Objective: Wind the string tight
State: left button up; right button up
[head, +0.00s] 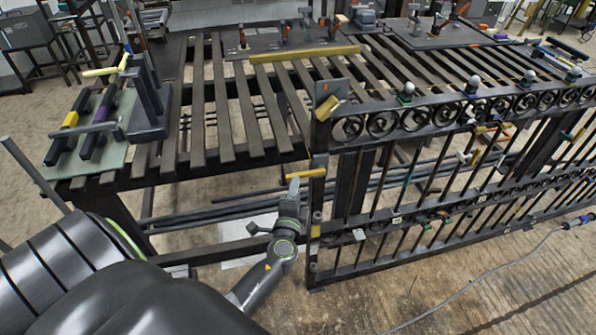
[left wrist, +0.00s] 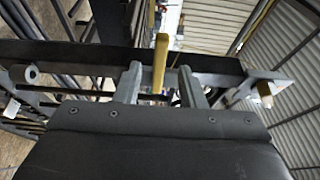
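The black scroll gate (head: 440,185) stands upright at the right in the head view. A yellow bar (head: 306,173) sticks out to the left from its near-left post. My left gripper (head: 291,188) is just below and left of this bar. In the left wrist view, the gripper (left wrist: 160,82) has its two fingers apart. A yellow bar (left wrist: 160,62) shows between them with a gap on each side; I cannot tell whether it is fully between them in depth. I cannot make out a string being wound. My right gripper is not in view.
A slatted dark metal table (head: 215,110) stands behind the gate, with clamps and tools on it. A yellow block (head: 326,108) is at the gate's top left corner. A pale cable (head: 480,282) lies on the floor at right. The floor in front of the gate is otherwise clear.

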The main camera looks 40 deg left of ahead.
aim_at(298, 174)
pick_arm(q)
jog(key=shift+p+x, duration=0.4)
jog(key=shift+x, duration=2.45)
grip_shut()
